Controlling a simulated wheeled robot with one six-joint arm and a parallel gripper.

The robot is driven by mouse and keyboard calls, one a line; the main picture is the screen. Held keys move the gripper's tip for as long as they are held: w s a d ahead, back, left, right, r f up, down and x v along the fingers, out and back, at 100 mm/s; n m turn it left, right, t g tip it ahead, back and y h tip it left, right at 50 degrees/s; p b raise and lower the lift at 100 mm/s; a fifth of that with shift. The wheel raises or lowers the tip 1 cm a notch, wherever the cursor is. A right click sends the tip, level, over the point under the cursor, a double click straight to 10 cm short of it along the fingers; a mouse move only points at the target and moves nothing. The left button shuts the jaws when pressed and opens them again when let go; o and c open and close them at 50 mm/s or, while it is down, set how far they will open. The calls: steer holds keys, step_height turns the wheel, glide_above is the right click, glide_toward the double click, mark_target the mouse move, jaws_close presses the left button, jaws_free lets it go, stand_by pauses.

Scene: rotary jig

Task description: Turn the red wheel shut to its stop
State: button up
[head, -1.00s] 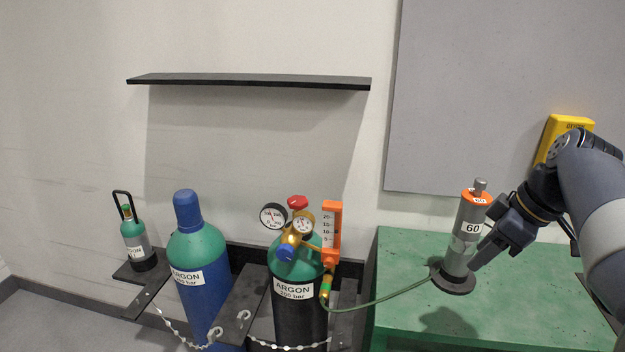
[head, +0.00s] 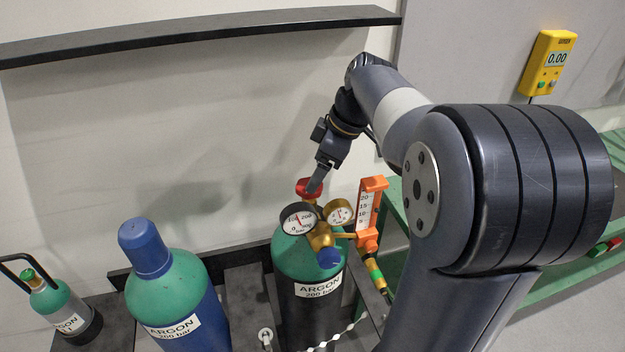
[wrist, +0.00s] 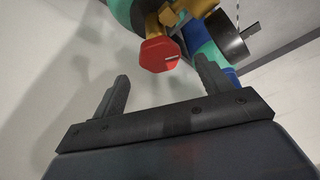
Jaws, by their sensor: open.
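The red wheel (head: 309,188) sits on top of the argon cylinder (head: 308,262) with the green shoulder, above its brass regulator. In the wrist view the red wheel (wrist: 159,54) lies ahead of and between the two fingers, with a small white mark on its face. My gripper (head: 318,183) is open and comes down at the wheel from above. In the head view a finger overlaps the wheel and hides part of it. In the wrist view my gripper (wrist: 164,82) shows wide-spaced fingers with nothing held; I cannot tell whether either touches the wheel.
Two gauges (head: 298,219), a blue knob (head: 328,257) and an orange flowmeter (head: 370,212) crowd close below and right of the wheel. A blue-capped cylinder (head: 165,280) and a small bottle (head: 62,307) stand left. A black shelf (head: 200,28) is above. A yellow meter (head: 553,62) reads 0.00.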

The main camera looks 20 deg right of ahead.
steer(key=shift+x, duration=2.05)
steer(key=shift+c, duration=0.2)
steer(key=shift+s, duration=0.1)
steer(key=c, duration=0.9)
